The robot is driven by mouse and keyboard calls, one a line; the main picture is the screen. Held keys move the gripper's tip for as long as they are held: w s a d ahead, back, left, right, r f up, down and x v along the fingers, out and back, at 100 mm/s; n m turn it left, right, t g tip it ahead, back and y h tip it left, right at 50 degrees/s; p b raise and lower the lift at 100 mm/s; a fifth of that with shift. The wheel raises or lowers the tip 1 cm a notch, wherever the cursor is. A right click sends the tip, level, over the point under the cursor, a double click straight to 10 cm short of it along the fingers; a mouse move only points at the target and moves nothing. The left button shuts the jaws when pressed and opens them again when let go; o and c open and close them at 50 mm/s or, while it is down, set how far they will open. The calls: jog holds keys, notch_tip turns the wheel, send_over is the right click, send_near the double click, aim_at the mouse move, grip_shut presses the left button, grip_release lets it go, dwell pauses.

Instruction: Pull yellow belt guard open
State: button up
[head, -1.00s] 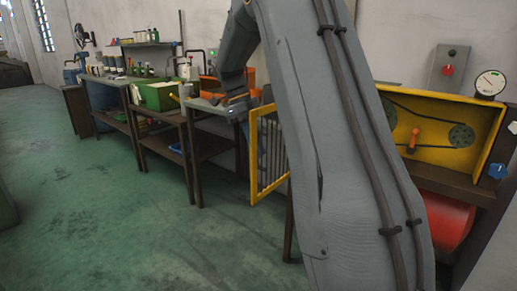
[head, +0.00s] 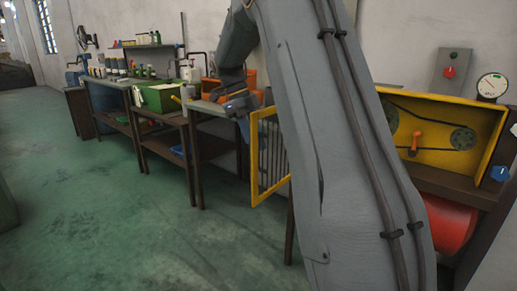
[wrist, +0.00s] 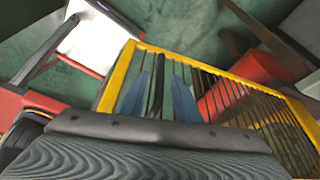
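The yellow belt guard (head: 254,165), a framed panel with upright bars, stands swung out from the yellow belt housing (head: 480,158) in the head view. It also shows in the wrist view (wrist: 118,78). My gripper (wrist: 160,100) is at the guard's free-edge side, its two blue fingers apart in front of the bars. A dark upright piece (wrist: 158,85) lies between the fingers, and I see no clear contact with it. In the head view my gripper (head: 243,122) is small beside the guard's upper left corner. My arm hides the guard's hinge side.
Inside the housing are pulleys, a belt and an orange handle (head: 416,140). A red drum (head: 450,225) sits below it. Benches with a green box (head: 158,97) line the wall at left. The green floor (head: 110,220) in front is clear.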

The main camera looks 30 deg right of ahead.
jog(key=v, duration=0.6)
dwell(0.4)
